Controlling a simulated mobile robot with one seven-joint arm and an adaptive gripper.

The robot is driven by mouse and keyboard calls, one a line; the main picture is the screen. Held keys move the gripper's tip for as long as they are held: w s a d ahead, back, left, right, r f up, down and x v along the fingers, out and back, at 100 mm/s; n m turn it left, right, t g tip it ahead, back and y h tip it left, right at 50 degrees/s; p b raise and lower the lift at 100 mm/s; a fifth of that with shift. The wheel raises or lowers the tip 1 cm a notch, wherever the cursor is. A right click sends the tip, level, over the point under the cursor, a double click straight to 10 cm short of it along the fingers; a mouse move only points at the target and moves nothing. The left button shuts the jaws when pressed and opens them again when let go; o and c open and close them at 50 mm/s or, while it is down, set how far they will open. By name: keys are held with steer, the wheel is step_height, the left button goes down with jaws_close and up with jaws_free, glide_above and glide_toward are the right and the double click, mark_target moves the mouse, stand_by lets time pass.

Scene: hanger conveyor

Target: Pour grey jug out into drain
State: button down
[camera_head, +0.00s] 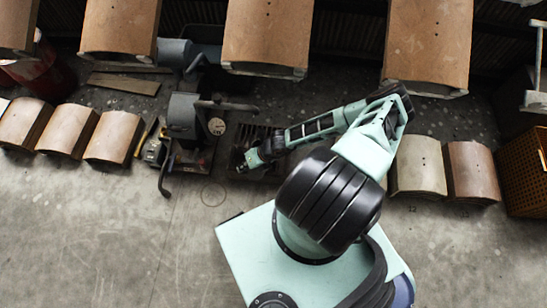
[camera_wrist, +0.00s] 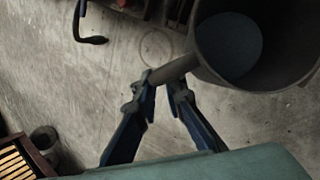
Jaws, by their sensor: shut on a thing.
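The grey jug (camera_wrist: 287,75) is large in the upper right of the wrist view, its open mouth turned toward the camera. A smooth blue-grey round surface shows inside; I cannot tell whether it is liquid or the bottom. My gripper (camera_wrist: 165,88) is shut on the jug's handle (camera_wrist: 176,69), which sticks out to the left. In the head view my gripper (camera_head: 243,163) is low in the picture's middle, beside a dark slotted grate (camera_head: 258,137) that looks like the drain. I cannot make out the jug clearly there.
Curved brown panels (camera_head: 268,35) hang along the top. More panels lie in rows at left (camera_head: 69,130) and right (camera_head: 419,167). A grey machine with a black hook (camera_head: 163,181) stands left of my gripper. An orange basket (camera_head: 525,178) is far right. The front floor is clear.

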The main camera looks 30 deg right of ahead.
steer(key=shift+r+y+b, duration=0.15)
steer(key=shift+y+b, duration=0.15)
steer(key=shift+b, duration=0.15)
steer(key=shift+w+d+r+b, duration=0.1)
steer(key=shift+r+b, duration=0.25)
steer(key=shift+b, duration=0.05)
stand_by(0.4)
steer(key=shift+g+y+b, duration=0.3)
steer(key=shift+y+b, duration=0.2)
steer(key=shift+b, duration=0.3)
steer(key=shift+d+r+m+y+b, duration=0.15)
steer(key=shift+r+m+y+b, duration=0.15)
steer(key=shift+b, duration=0.35)
steer(key=shift+d+y+b, duration=0.15)
steer(key=shift+y+b, duration=0.15)
steer(key=shift+b, duration=0.6)
steer(key=shift+w+d+r+y+b, duration=0.1)
steer(key=shift+r+y+b, duration=0.2)
steer(key=shift+b, duration=0.35)
steer(key=shift+w+d+f+b, duration=0.1)
steer(key=shift+d+f+b, duration=0.05)
steer(key=shift+b, duration=0.5)
steer(key=shift+d+r+m+y+b, duration=0.2)
steer(key=shift+r+m+y+b, duration=0.1)
steer(key=shift+y+b, duration=0.25)
steer(key=shift+d+f+b, duration=0.15)
steer(key=shift+f+b, duration=0.05)
steer(key=shift+b, duration=0.3)
